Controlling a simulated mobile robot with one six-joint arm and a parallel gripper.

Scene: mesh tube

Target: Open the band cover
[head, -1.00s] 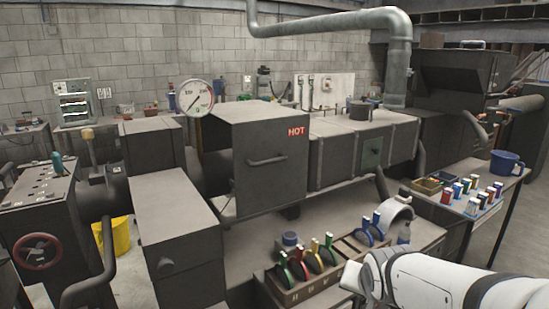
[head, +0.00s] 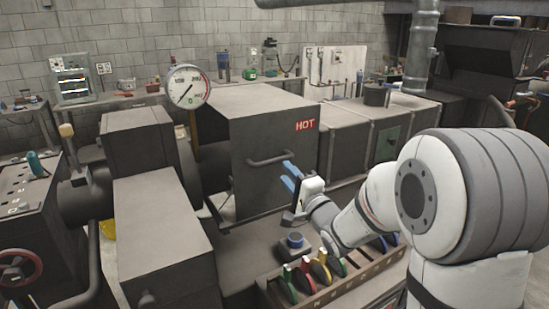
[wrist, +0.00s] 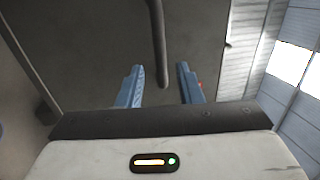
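The band cover (head: 270,115) is a dark grey box with a red HOT label (head: 305,125) on its front. It sits shut over the pipe in the head view. A bar handle (head: 267,160) runs across its front face. My gripper (head: 286,172) has blue fingers and is in front of the cover, near the handle's right end. In the wrist view the fingers of my gripper (wrist: 160,82) are apart, with the handle bar (wrist: 158,45) seen between them. No contact with the bar is clear.
A round dial gauge (head: 189,87) stands left of the cover. Below my gripper are a rack (head: 300,297) of coloured ring-shaped pieces and a blue-topped round item (head: 295,241). A grey box section (head: 165,225) stands at the left front. My arm hides much of the right side.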

